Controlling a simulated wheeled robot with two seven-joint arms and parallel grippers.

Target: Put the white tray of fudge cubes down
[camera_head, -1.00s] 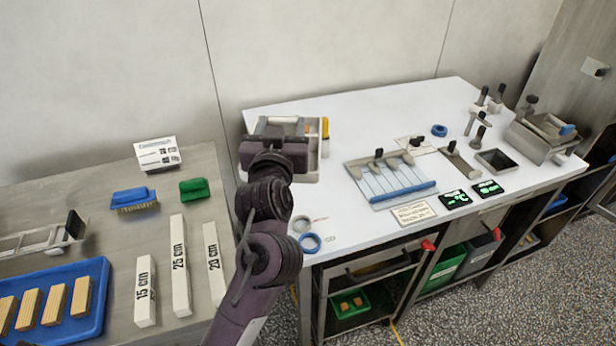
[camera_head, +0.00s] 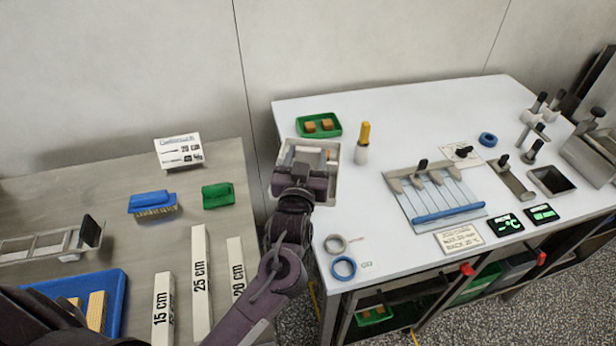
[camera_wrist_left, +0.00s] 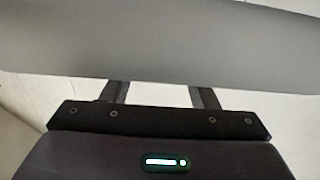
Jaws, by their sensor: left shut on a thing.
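The white tray (camera_head: 333,186) is over the left end of the white table, near its left edge. My left gripper (camera_head: 302,180) is shut on its near side. The gripper and wrist hide much of the tray; a small orange-brown bit shows inside at the right, and the cubes cannot be made out clearly. I cannot tell whether the tray touches the table. In the left wrist view a broad grey wall (camera_wrist_left: 160,45), apparently the tray's, fills the space beyond the two fingers. My right gripper is not in view.
A green tray with two brown cubes (camera_head: 319,125) lies just behind the white tray. A yellow-topped bottle (camera_head: 363,143) stands to its right. Tape rings (camera_head: 343,268) lie in front. A slotted frame (camera_head: 435,195) is further right.

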